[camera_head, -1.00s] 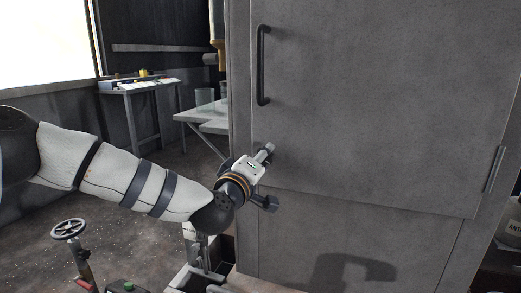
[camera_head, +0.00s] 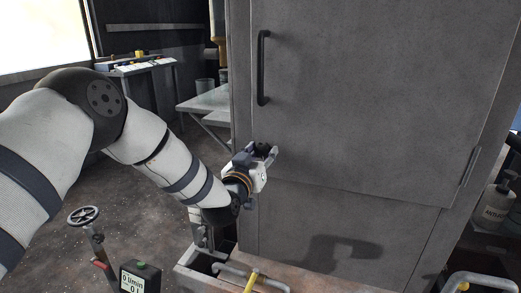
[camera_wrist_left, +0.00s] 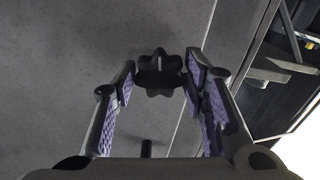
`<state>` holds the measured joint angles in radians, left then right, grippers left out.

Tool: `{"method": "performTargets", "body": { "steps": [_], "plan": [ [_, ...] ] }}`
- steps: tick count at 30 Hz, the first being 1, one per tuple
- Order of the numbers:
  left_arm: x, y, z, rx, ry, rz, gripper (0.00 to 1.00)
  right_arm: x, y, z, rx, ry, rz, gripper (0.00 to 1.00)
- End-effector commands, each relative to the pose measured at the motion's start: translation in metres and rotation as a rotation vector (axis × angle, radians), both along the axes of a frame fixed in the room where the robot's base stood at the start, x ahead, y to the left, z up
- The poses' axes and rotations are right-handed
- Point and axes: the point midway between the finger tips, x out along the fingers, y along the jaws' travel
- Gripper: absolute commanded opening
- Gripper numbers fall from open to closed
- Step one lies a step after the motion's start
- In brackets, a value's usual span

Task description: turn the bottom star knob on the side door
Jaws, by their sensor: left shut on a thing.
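The grey side door (camera_head: 375,95) fills the right of the head view, with a dark vertical handle (camera_head: 262,68) near its left edge. The dark, lobed bottom star knob (camera_head: 263,148) sits low on the door's left side, partly covered by my gripper. My left gripper (camera_head: 264,154) is at the knob, with its fingers on both sides. In the left wrist view, the star knob (camera_wrist_left: 160,72) lies between the purple-padded fingertips of my left gripper (camera_wrist_left: 160,78), which is shut on it. A pale mark shows on the knob's face. My right gripper is not in view.
A handwheel (camera_head: 83,215) on a post and a small display box (camera_head: 140,277) stand at lower left. Grey pipework (camera_head: 262,281) runs below the door. A bottle (camera_head: 494,203) stands at right. A pale table (camera_head: 212,103) is behind, left of the cabinet.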

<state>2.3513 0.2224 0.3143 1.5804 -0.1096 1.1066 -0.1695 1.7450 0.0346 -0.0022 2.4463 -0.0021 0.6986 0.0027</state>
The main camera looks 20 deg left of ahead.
Motion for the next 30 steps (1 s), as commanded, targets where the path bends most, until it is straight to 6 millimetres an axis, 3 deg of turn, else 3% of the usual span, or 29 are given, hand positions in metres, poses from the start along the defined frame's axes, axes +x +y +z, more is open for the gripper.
{"method": "performTargets", "body": {
  "steps": [12,28,29,30],
  "plan": [
    [0.0003,0.0,0.0024,0.157,-0.01,0.001,0.12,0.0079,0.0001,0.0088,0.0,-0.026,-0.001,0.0],
    [0.0003,0.0002,0.0007,0.176,-0.008,0.001,0.12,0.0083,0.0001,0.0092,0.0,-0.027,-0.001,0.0],
    [0.0002,0.0002,0.0007,0.176,-0.008,0.001,0.44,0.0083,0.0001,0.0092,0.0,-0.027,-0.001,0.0],
    [0.0002,0.0002,0.0007,0.176,-0.008,0.0,0.53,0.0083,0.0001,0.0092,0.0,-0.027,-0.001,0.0]
  ]
}}
